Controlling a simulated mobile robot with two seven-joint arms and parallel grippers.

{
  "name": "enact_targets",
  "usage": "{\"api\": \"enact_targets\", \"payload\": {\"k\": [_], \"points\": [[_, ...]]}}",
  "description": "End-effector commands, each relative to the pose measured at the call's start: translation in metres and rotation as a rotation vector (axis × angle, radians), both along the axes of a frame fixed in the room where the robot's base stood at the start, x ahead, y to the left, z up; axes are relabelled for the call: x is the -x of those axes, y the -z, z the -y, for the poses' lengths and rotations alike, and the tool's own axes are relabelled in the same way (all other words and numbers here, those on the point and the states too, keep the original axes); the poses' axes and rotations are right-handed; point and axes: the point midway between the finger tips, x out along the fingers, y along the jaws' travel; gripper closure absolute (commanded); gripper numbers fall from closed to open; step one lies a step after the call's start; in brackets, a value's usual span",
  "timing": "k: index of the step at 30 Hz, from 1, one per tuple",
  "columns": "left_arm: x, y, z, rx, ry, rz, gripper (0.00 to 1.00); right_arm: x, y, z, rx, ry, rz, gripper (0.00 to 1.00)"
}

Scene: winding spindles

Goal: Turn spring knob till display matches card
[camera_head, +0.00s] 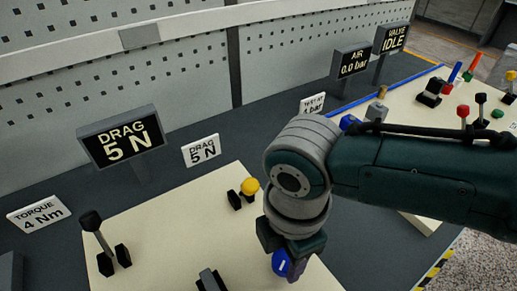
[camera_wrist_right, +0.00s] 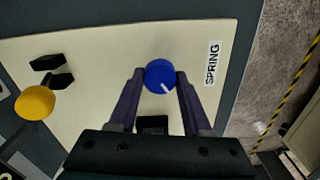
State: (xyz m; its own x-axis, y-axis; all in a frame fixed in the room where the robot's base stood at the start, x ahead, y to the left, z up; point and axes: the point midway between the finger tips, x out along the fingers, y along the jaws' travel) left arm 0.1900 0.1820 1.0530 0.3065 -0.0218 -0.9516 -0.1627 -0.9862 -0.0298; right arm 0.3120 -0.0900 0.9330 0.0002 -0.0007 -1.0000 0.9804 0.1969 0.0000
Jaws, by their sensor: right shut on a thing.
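The blue spring knob (camera_wrist_right: 158,72) with a white pointer line sits on a cream panel beside a "SPRING" label (camera_wrist_right: 213,63). It also shows under my wrist in the head view (camera_head: 280,263). My right gripper (camera_wrist_right: 160,84) is shut on it, one finger on each side. The pointer line slants toward the lower right in the wrist view. The dark display (camera_head: 121,138) in the head view reads "DRAG 5 N". My left gripper is in neither view.
A yellow ball-topped control (camera_head: 249,186) stands close to my right wrist. A black lever (camera_head: 93,225) stands at the panel's left. A "TORQUE 4 Nm" card (camera_head: 39,215) lies further left. "AIR 0.0 bar" (camera_head: 352,61) and "VALVE IDLE" (camera_head: 392,38) displays stand behind my right arm.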

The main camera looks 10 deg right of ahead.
Motion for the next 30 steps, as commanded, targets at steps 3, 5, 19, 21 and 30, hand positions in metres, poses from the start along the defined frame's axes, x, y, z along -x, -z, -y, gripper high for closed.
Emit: {"api": "enact_targets", "payload": {"k": [3,5,19,21,30], "points": [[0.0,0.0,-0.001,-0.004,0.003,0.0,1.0,0.0,-0.001,-0.001,-0.003,-0.002,0.0,1.0],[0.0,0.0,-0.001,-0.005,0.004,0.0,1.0,0.0,-0.001,-0.001,-0.003,-0.002,0.0,1.0],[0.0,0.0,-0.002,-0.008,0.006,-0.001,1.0,0.0,0.0,-0.001,-0.001,-0.001,0.0,0.21],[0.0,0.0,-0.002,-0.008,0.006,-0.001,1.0,0.0,0.0,0.0,-0.001,-0.001,0.0,0.21],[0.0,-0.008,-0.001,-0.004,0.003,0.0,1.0,-0.001,-0.019,0.0,-0.002,-0.002,0.002,0.21]]}}
